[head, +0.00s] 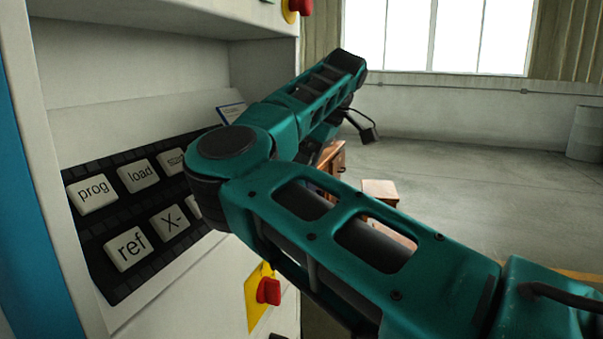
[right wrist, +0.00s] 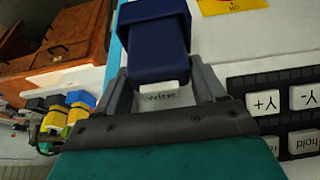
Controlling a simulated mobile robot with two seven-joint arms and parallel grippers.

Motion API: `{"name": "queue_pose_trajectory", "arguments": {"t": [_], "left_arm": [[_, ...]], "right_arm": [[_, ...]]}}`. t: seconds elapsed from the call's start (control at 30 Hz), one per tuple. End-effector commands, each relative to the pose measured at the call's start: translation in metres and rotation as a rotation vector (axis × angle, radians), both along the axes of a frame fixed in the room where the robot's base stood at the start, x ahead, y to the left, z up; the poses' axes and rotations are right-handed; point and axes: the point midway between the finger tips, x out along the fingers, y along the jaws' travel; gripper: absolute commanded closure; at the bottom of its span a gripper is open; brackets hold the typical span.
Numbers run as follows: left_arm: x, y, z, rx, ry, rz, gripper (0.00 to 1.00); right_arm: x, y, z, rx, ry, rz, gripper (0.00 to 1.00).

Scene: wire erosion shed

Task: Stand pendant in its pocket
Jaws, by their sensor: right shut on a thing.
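In the right wrist view my right gripper (right wrist: 160,68) is shut on a dark blue block (right wrist: 155,35), which I take to be the pendant. The fingers press its two sides. The block has a wider part away from the palm and a narrower part between the fingers. A small white piece (right wrist: 150,85) shows at its near end, beside the word "wire". I cannot make out a separate pocket. In the head view my right arm crosses the middle, and its gripper and the block are hidden. My left gripper is in neither view.
The machine's key panel (head: 120,270) with white keys stands at the left. A red knob (head: 268,291) on a yellow plate sits below it. A wooden cabinet (right wrist: 60,35) and yellow, blue and black items (right wrist: 75,112) show in the wrist view. Open floor (head: 470,190) lies at the right.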

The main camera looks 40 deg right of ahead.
Motion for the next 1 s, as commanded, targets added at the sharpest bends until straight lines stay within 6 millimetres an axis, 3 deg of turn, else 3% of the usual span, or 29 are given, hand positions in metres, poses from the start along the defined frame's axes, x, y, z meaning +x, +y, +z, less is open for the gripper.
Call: {"name": "queue_pose_trajectory", "arguments": {"t": [0.4, 0.43, 0.7, 1.0], "left_arm": [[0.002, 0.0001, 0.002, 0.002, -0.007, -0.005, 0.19], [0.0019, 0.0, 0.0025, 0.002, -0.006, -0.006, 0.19], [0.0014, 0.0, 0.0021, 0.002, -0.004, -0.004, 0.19], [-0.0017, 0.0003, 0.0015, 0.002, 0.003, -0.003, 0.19]], "right_arm": [[0.0031, 0.0019, -0.0079, -0.002, -0.002, 0.0, 0.9], [0.003, 0.0018, -0.008, -0.001, -0.001, 0.001, 0.28], [0.0031, 0.0018, -0.0076, -0.001, -0.001, 0.001, 0.05], [0.0027, 0.0013, -0.0013, -0.002, -0.002, 0.0, 0.05]]}}
